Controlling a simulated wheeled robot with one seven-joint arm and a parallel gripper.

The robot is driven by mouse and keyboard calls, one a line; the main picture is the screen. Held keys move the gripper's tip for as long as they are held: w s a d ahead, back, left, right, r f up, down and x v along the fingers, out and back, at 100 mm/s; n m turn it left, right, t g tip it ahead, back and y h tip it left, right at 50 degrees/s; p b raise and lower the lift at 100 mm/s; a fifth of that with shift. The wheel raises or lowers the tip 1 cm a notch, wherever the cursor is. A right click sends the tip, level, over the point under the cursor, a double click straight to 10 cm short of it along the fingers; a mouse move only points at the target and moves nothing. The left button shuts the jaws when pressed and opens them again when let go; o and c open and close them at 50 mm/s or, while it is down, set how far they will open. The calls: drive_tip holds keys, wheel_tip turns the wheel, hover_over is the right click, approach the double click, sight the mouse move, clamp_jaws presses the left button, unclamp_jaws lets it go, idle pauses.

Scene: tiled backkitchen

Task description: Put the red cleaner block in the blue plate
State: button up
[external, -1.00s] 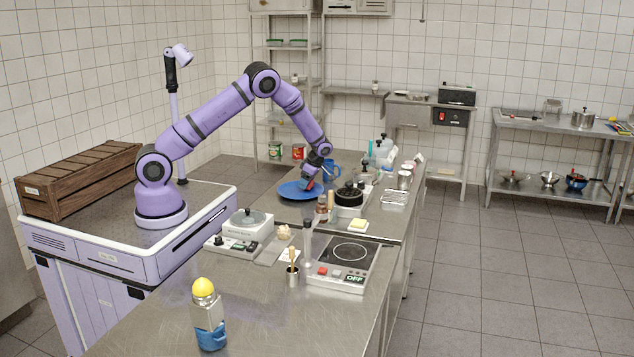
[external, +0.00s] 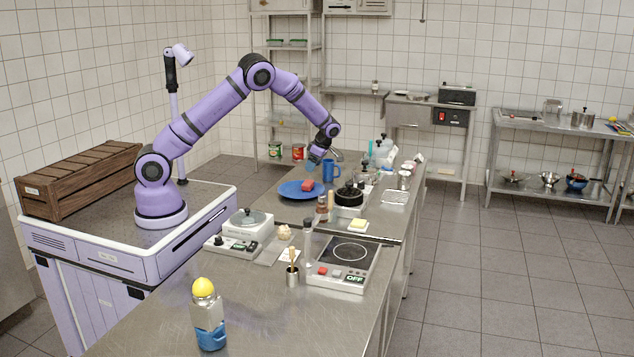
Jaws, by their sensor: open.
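The red cleaner block (external: 308,185) lies in the blue plate (external: 291,192), toward its right side. The plate rests on the far part of the steel counter. My gripper (external: 313,163) is above the block, pointing down, open and apart from it. Its fingers are small in this view.
A blue mug (external: 329,170) stands right behind the plate. A black pot (external: 349,195) and a brown bottle (external: 322,208) stand to the plate's right and front. A white scale (external: 248,222) and a hot plate (external: 345,264) are nearer. The near counter is mostly clear.

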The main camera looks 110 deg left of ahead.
drive_tip(key=v, duration=0.3)
drive_tip(key=shift+w+r, duration=0.1)
drive_tip(key=shift+r, duration=0.05)
drive_tip(key=d+r+m+t, duration=0.3)
drive_tip(key=d+r+m, duration=0.5)
drive_tip(key=d+r, duration=0.55)
drive_tip(key=d+r+m+t, duration=0.2)
drive_tip(key=d+r+m, duration=0.75)
drive_tip(key=d, duration=0.65)
drive_tip(key=s+d+r+m+t, duration=0.2)
drive_tip(key=s+d+m+t, duration=0.2)
drive_tip(key=s+d+m, duration=1.4)
drive_tip(key=shift+s+d+r+t, duration=0.35)
drive_tip(key=shift+s+d, duration=0.95)
drive_tip(key=shift+d, duration=0.5)
